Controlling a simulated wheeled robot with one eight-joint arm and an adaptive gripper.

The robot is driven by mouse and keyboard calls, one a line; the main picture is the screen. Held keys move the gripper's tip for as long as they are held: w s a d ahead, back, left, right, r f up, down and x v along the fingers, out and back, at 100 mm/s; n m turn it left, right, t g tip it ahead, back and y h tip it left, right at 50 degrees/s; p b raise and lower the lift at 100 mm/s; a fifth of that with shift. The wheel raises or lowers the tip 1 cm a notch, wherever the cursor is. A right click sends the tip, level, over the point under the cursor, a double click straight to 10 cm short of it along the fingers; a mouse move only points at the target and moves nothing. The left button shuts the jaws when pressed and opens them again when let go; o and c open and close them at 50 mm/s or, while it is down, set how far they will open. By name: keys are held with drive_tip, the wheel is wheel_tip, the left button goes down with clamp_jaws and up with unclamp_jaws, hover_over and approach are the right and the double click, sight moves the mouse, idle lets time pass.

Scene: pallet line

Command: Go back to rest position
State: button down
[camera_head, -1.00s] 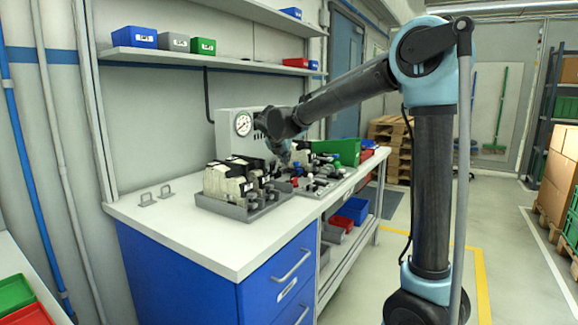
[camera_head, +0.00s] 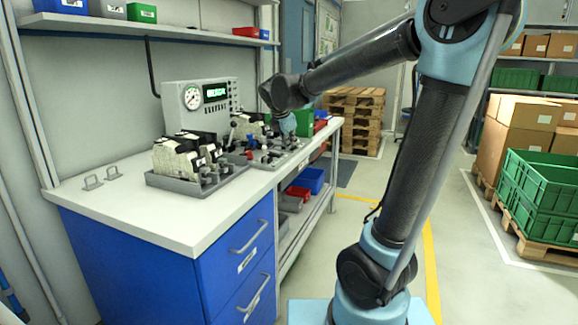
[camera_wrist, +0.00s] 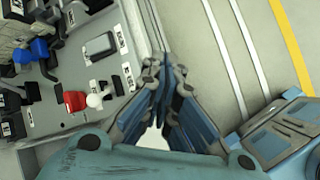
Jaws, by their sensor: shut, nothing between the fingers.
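My gripper (camera_wrist: 164,90) is shut and empty in the wrist view, its blue-padded fingers close together beside the edge of a grey fixture plate (camera_wrist: 110,70). The plate carries a red knob (camera_wrist: 74,101), a white knob (camera_wrist: 97,100) and a blue part (camera_wrist: 40,46). In the head view my gripper (camera_head: 287,126) is small and partly hidden, at the end of the outstretched arm, over the far right part of the workbench (camera_head: 130,212).
A grey tray of black-and-white valve parts (camera_head: 205,188) stands on the bench, before a gauge unit (camera_head: 190,97). A shelf (camera_head: 150,32) with small bins hangs above. Wooden pallets (camera_head: 357,120) and green crates (camera_head: 540,190) stand beyond.

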drive_tip(key=s+d+f+m+g, duration=0.1)
drive_tip(key=s+d+f+m, duration=0.3)
drive_tip(key=s+d+m, duration=0.3)
drive_tip(key=s+d+f+m+g, duration=0.1)
drive_tip(key=s+d+f+m, duration=0.3)
drive_tip(key=s+d, duration=0.4)
drive_tip(key=s+d+f+m+g+y, duration=0.1)
drive_tip(key=s+d+f+m, duration=0.1)
drive_tip(key=s+f+m, duration=0.4)
drive_tip(key=s+d+f+m+g+y, duration=0.1)
drive_tip(key=s+d+f+m, duration=0.1)
drive_tip(key=s+f+m, duration=0.4)
drive_tip(key=s+m, duration=0.1)
drive_tip(key=s, duration=0.3)
drive_tip(key=shift+s+d+f, duration=0.15)
drive_tip(key=shift+s+d, duration=0.05)
drive_tip(key=shift+d, duration=0.05)
